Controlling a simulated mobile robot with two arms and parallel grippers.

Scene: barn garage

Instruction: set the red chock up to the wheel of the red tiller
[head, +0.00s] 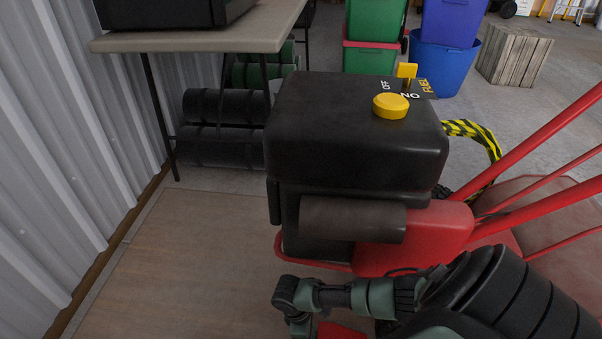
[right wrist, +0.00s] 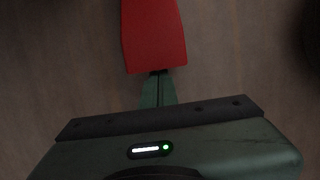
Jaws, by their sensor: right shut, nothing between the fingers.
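The red tiller (head: 440,235) stands in the middle and right of the head view, with a black engine on top. A dark bit of a wheel (head: 441,192) shows behind the engine; the rest of the wheels is hidden. The red chock (right wrist: 153,35) lies on the brown floor at the top of the right wrist view. A red patch at the bottom edge of the head view appears to be the chock (head: 341,331). My right gripper (right wrist: 158,75) is shut and empty, its tips right at the chock's near end. Whether they touch is unclear. My left gripper is out of view.
A table (head: 200,42) stands at the back left beside a corrugated wall. Dark rolls (head: 220,147) lie under it. Green bins (head: 374,30), a blue bucket (head: 447,68) and a wooden crate (head: 515,55) stand behind the tiller. The board floor (head: 180,260) at left is clear.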

